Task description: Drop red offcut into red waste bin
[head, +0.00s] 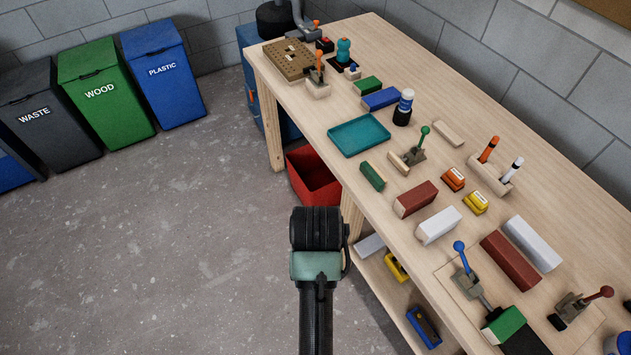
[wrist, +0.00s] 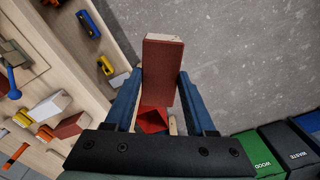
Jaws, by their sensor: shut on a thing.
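My gripper (wrist: 160,80) is shut on the red offcut (wrist: 164,62), a red-painted block with a bare wood end, gripped between two blue fingers. In the head view my wrist (head: 318,228) stands beside the bench's front edge and hides the fingers and the offcut. The red waste bin (head: 312,180) is open-topped and on the floor by the bench, just past my wrist in that picture. In the wrist view the bin (wrist: 151,119) shows between the fingers, partly hidden behind the offcut and gripper body.
The bench (head: 300,85) runs along the right, with painted blocks, clamps and a teal tray (head: 359,135) on it. Its lower shelf (head: 395,300) holds a few items. Grey, green (head: 103,90) and blue lidded bins stand far left. The floor at left is clear.

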